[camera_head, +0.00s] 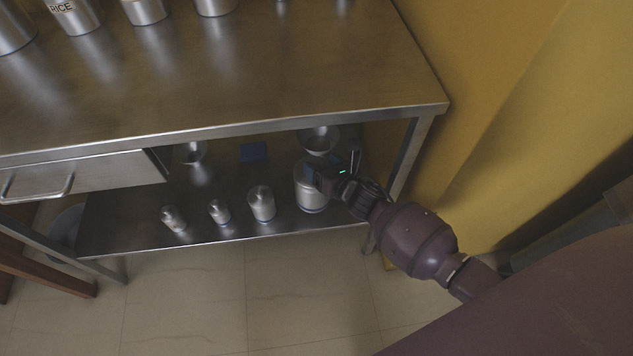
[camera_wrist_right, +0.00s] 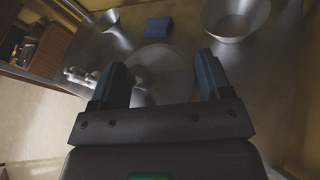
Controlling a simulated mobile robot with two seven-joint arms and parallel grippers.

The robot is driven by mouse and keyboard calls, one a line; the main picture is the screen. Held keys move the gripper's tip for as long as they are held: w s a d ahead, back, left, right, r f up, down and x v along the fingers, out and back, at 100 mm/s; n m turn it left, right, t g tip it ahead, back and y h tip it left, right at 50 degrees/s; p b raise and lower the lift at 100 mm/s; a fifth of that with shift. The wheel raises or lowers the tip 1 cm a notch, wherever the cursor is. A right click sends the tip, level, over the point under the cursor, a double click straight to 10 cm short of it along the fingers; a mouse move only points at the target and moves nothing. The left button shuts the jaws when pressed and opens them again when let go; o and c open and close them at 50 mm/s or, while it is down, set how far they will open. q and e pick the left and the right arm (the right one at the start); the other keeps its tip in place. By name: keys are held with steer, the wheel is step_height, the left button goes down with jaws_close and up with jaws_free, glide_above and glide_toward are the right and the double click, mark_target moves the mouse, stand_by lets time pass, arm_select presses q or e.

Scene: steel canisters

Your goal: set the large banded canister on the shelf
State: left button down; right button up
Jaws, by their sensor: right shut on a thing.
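The large banded canister (camera_head: 308,195) is pale steel with a blue band near its base. It is upright over the right end of the lower shelf (camera_head: 232,239), at the end of a row of smaller canisters; I cannot tell for sure whether its base touches the shelf. My right gripper (camera_head: 318,176) is shut on its upper part, coming in from the right. In the right wrist view, the canister's round lid (camera_wrist_right: 163,72) lies between the two fingers of my right gripper (camera_wrist_right: 160,78). My left gripper is not in view.
Three smaller canisters (camera_head: 261,203) stand left of the large one. A steel bowl (camera_head: 320,139), a funnel (camera_head: 190,153) and a blue box (camera_head: 253,151) are behind. The tabletop (camera_head: 260,80) overhangs the shelf. A table leg (camera_head: 410,155) stands close to my right arm.

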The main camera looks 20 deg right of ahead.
step_height(320, 180, down, 2)
steer(key=shift+f+b, duration=0.2)
steer(key=shift+b, duration=0.1)
step_height(320, 180, down, 4)
steer(key=shift+s+r+b, duration=0.1)
steer(key=shift+r+b, duration=0.05)
steer(key=shift+b, duration=0.75)
steer(key=shift+r, duration=0.15)
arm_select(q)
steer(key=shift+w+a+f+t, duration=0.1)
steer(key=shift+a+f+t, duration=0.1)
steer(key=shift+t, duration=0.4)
arm_select(e)
steer(key=o, duration=1.7)
steer(key=shift+f, duration=0.2)
steer(key=shift+o, duration=0.2)
